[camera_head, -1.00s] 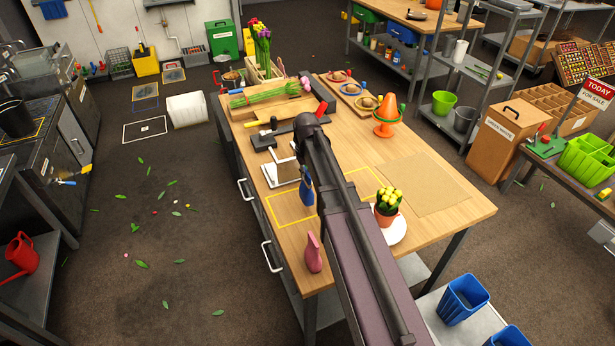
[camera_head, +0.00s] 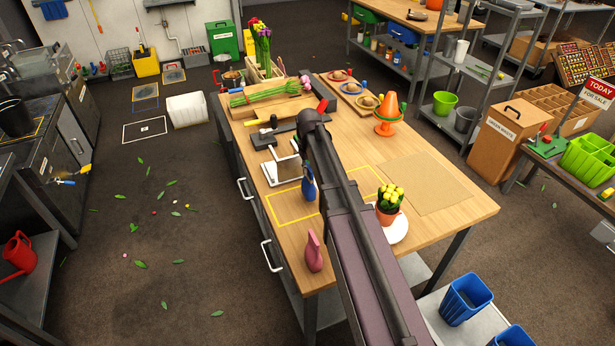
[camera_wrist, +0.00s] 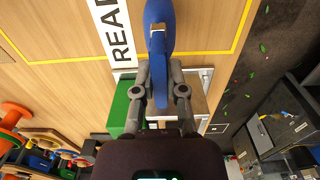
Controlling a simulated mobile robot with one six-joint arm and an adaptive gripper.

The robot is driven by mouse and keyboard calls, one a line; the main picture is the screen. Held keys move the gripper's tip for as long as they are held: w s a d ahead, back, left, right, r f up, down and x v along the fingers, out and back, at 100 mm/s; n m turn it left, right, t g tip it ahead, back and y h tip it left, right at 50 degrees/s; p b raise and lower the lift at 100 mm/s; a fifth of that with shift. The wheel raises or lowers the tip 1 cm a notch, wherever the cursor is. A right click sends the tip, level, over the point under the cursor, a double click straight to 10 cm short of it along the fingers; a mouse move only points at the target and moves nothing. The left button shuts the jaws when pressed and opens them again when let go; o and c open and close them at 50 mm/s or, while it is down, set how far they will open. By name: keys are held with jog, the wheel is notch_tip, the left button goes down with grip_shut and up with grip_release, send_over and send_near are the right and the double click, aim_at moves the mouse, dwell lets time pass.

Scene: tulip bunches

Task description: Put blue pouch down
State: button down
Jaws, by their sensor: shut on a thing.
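The blue pouch (camera_head: 309,184) hangs near the middle of the workbench, partly hidden by my arm in the head view. In the wrist view the blue pouch (camera_wrist: 159,28) is between the fingers of my gripper (camera_wrist: 159,62), which is shut on it. The pouch overlaps the yellow outlined area (camera_head: 274,222) on the bench top. I cannot tell whether it touches the wood. My gripper's fingers are hidden behind the arm in the head view.
A pink pouch (camera_head: 314,252) stands at the bench's near left edge. A potted yellow plant (camera_head: 389,205) stands right of my arm. A white READY label (camera_wrist: 115,30) lies beside the blue pouch. A brown mat (camera_head: 428,183) on the right is bare.

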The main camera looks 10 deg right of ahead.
jog(key=shift+f+b, duration=0.6)
jog(key=shift+f, duration=0.4)
jog(key=shift+f, duration=0.1)
jog(key=c, duration=0.7)
grip_release()
notch_tip(320, 180, up, 12)
jog(key=p, duration=1.2)
jog(key=shift+r, duration=0.2)
jog(key=shift+s, duration=0.1)
